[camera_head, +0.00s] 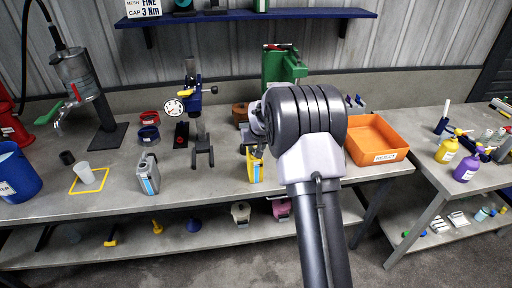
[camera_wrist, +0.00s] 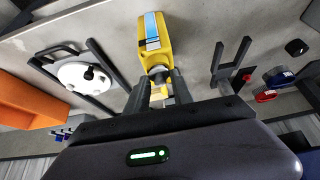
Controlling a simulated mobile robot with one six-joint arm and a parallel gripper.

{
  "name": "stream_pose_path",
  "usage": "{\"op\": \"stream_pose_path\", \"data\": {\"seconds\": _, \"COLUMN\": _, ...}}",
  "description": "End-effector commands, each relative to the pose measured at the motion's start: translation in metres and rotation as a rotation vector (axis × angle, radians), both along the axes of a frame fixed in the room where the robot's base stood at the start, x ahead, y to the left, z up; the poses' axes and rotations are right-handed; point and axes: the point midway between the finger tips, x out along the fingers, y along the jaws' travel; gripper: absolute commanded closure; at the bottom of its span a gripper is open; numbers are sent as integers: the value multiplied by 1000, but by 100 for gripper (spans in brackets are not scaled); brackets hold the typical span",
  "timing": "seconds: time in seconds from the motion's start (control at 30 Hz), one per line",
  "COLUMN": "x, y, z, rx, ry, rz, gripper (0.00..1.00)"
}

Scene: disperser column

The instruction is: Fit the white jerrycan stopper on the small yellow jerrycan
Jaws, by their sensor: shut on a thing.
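The small yellow jerrycan (camera_head: 254,170) stands on the bench, partly hidden by my arm in the head view. In the wrist view the yellow jerrycan (camera_wrist: 181,36) is just beyond my fingertips, with a blue and white label. My gripper (camera_wrist: 160,82) is shut on a small pale piece at the jerrycan's neck. That piece appears to be the white jerrycan stopper (camera_wrist: 157,71), mostly hidden between the fingers. It is at the mouth; I cannot tell whether it is seated. A bit of yellow also shows between the fingers.
A grey jerrycan (camera_head: 147,174) stands to the left on the bench, near a dark fork-shaped stand (camera_head: 203,152). An orange reject bin (camera_head: 376,140) is to the right. A green machine (camera_head: 283,66) stands behind my arm.

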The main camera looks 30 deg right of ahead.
Motion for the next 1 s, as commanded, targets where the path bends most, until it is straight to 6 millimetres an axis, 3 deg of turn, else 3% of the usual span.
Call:
{"op": "stream_pose_path", "data": {"seconds": 0.2, "x": 0, "y": 0, "z": -6, "rx": 0, "ry": 0, "rz": 0, "gripper": 100}}
{"op": "stream_pose_path", "data": {"seconds": 0.23, "x": 0, "y": 0, "z": -6, "rx": 0, "ry": 1, "rz": 0, "gripper": 67}}
{"op": "stream_pose_path", "data": {"seconds": 0.33, "x": 0, "y": 0, "z": -6, "rx": 0, "ry": 1, "rz": 0, "gripper": 48}}
{"op": "stream_pose_path", "data": {"seconds": 0.37, "x": 0, "y": 0, "z": -6, "rx": 1, "ry": 2, "rz": 0, "gripper": 46}}
{"op": "stream_pose_path", "data": {"seconds": 0.73, "x": -3, "y": 1, "z": -1, "rx": 1, "ry": 3, "rz": -1, "gripper": 46}}
{"op": "stream_pose_path", "data": {"seconds": 0.87, "x": -13, "y": 4, "z": 21, "rx": 0, "ry": -1, "rz": 0, "gripper": 46}}
{"op": "stream_pose_path", "data": {"seconds": 1.0, "x": -33, "y": 9, "z": 60, "rx": -1, "ry": -3, "rz": 0, "gripper": 46}}
